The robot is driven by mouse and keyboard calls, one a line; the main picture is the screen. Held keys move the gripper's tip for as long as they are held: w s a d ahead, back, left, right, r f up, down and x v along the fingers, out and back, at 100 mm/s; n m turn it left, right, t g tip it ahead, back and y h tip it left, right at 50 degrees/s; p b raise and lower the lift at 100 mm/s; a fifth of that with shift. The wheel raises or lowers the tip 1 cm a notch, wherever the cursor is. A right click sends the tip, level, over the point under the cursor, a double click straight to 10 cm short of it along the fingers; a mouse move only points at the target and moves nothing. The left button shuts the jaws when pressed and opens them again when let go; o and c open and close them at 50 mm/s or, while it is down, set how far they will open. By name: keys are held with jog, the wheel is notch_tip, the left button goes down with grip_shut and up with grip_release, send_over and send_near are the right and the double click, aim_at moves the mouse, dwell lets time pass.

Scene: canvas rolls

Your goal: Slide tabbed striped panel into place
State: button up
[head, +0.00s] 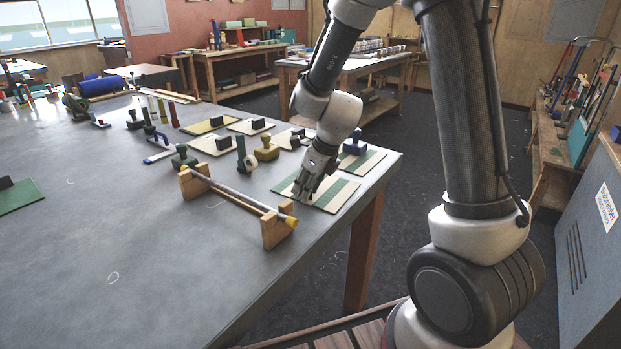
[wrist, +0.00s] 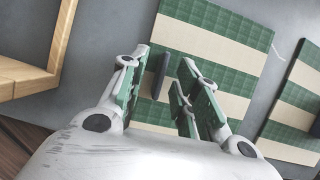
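A green and cream striped panel (head: 338,196) lies flat near the table's right edge. It fills much of the wrist view (wrist: 215,52), with a dark upright tab (wrist: 161,76) on it. My gripper (head: 306,190) is low over this panel, pointing down. In the wrist view my gripper (wrist: 164,62) is open, with the tab between its fingers and gaps showing on both sides. The head view hides this tab behind the fingers. A second striped panel (head: 367,163) lies behind it and shows at the right of the wrist view (wrist: 295,104).
A wooden stand with a rod (head: 243,200) is left of my gripper.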

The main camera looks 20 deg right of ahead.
jog(key=shift+f, duration=0.1)
grip_shut()
jog(key=shift+m, duration=0.4)
jog(key=shift+w+d, duration=0.35)
jog(key=shift+w, duration=0.5)
jog(key=shift+w+d, duration=0.4)
jog(key=shift+w, duration=0.4)
jog(key=shift+w+d, duration=0.35)
jog(key=shift+w, duration=0.5)
grip_release()
